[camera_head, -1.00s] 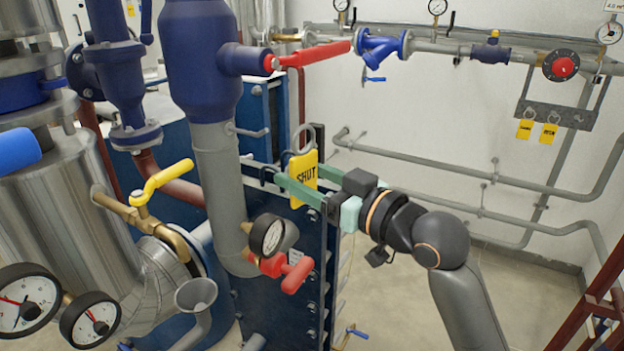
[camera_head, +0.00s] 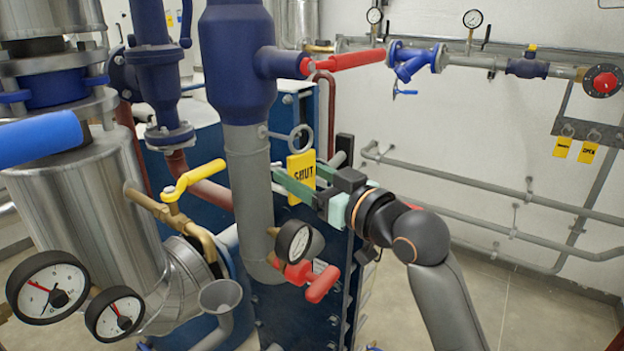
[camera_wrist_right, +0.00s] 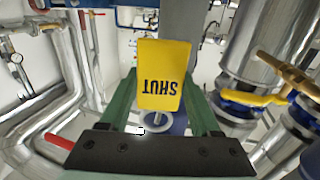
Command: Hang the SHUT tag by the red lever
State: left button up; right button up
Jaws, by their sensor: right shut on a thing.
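The yellow SHUT tag (camera_head: 301,176) with its grey ring (camera_head: 301,139) on top is held upright by my right gripper (camera_head: 291,181), whose green fingers are shut on it. In the right wrist view the tag (camera_wrist_right: 162,75) appears upside down between the fingers (camera_wrist_right: 160,90), with the ring (camera_wrist_right: 152,133) below it. A long red lever (camera_head: 345,60) sticks out right from the blue valve (camera_head: 236,70), above the tag in the picture. Another red handle (camera_head: 320,284) sits lower, beside a gauge. The ring is around nothing that I can see. My left gripper is out of view.
A grey vertical pipe (camera_head: 248,180) stands just left of the tag. A gauge (camera_head: 294,241) is below it. A yellow lever (camera_head: 193,179) is at left. Two yellow tags (camera_head: 562,147) (camera_head: 588,152) hang from a rack at right. Blue plates stand behind the gripper.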

jog(key=shift+w+a+f, duration=0.1)
jog(key=shift+w+a, duration=0.4)
jog(key=shift+a, duration=0.2)
jog(key=shift+w+a+f, duration=0.35)
jog(key=shift+a+f, duration=0.15)
jog(key=o, duration=1.4)
